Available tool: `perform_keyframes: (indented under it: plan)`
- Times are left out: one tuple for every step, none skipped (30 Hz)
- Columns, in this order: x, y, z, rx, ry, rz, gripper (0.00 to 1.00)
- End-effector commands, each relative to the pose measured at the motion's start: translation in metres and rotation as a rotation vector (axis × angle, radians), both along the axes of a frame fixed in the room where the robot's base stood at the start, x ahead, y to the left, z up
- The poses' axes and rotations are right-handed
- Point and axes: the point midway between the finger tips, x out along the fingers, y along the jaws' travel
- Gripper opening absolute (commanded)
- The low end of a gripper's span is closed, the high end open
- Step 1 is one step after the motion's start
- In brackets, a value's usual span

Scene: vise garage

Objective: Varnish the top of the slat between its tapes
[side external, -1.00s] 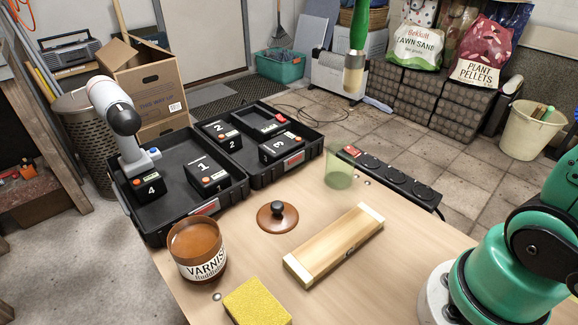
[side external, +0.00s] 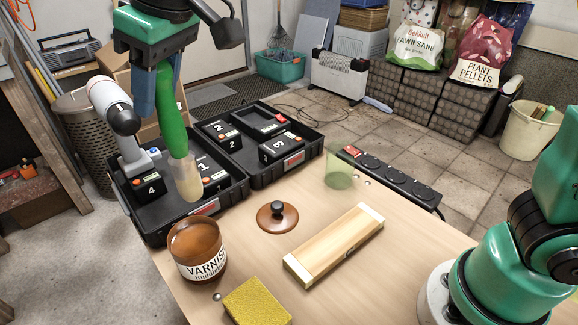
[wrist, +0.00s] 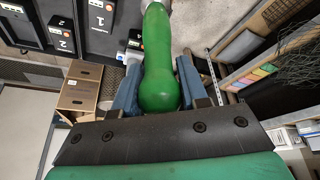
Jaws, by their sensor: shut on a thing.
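My gripper (side external: 158,95) is shut on the green handle of the brush (side external: 175,125), which hangs bristles down. The pale bristle end is above and a little behind the varnish jar (side external: 196,240), in front of the black tray. The brush handle also shows in the wrist view (wrist: 158,60) between the blue fingers. The jar is open, brown inside, with a VARNISH label. The slat (side external: 335,245) lies on the table with a pale tape (side external: 302,270) at its near end and another (side external: 372,214) at its far end.
A brown lid with a black knob (side external: 277,215) lies between jar and slat. A yellow sponge (side external: 257,302) is at the front edge. A green cup (side external: 340,168) and a power strip (side external: 391,178) are behind. Black trays (side external: 240,180) with battery packs stand at the back left.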

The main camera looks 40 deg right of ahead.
Motion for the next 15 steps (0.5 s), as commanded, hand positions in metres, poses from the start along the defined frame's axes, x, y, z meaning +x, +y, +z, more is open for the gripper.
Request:
perform_keyframes:
  plan:
    - [-0.004,0.009,-0.002,0.001,0.000,0.022,0.00]
    - [-0.006,0.013,-0.003,0.000,0.000,0.031,0.00]
    - [-0.007,0.017,-0.004,0.000,0.000,0.040,0.00]
    - [-0.008,0.019,-0.006,0.000,0.000,0.044,0.00]
    - [-0.009,0.020,-0.007,0.000,0.000,0.048,0.00]
    - [-0.009,0.021,-0.009,0.000,-0.001,0.050,0.00]
    - [-0.009,0.021,-0.011,0.000,-0.001,0.051,0.00]
    - [-0.009,0.021,-0.013,0.000,-0.001,0.051,0.00]
    - [-0.009,0.021,-0.017,0.000,-0.001,0.050,0.00]
    - [-0.009,0.021,-0.020,0.000,-0.001,0.050,0.00]
    - [-0.009,0.021,-0.023,0.000,-0.001,0.050,0.00]
    - [-0.009,0.021,-0.027,0.000,0.000,0.050,0.00]
    - [-0.009,0.021,-0.031,0.000,0.000,0.050,0.00]
    - [-0.009,0.021,-0.034,0.000,0.000,0.050,0.00]
    - [-0.009,0.021,-0.039,0.000,0.000,0.049,0.00]
